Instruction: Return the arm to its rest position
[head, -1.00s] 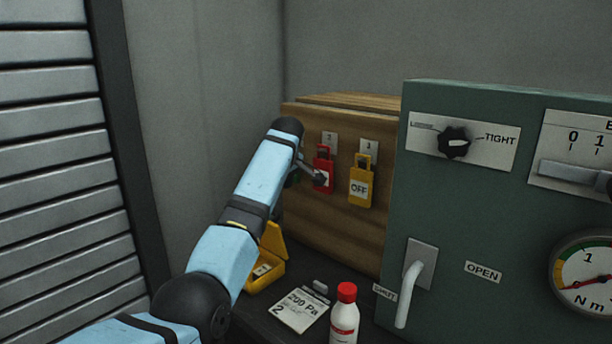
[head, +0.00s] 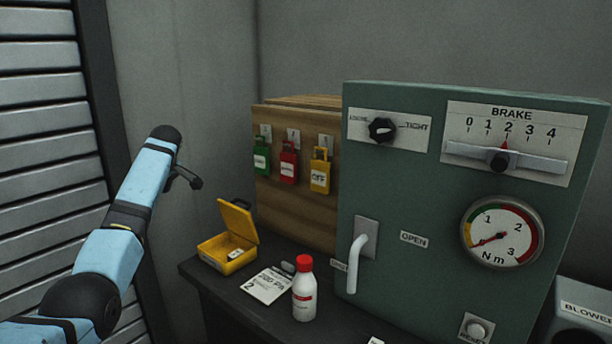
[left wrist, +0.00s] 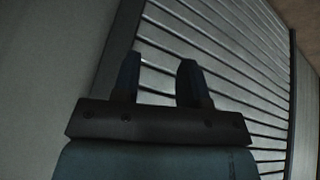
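My left arm is light blue and comes in from the left in the head view. Its gripper (head: 190,180) is raised in free air, left of the wooden board and apart from it. In the left wrist view the two dark fingers (left wrist: 160,65) stand apart with nothing between them, facing the slatted shutter. My right gripper shows in neither view.
Green (head: 261,158), red (head: 288,165) and yellow (head: 320,172) padlocks hang on the wooden board (head: 290,210). An open yellow box (head: 215,254), a card (head: 265,286) and a red-capped bottle (head: 304,295) stand on the dark bench. A green brake panel (head: 410,190) stands right. A slatted shutter (head: 40,150) is left.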

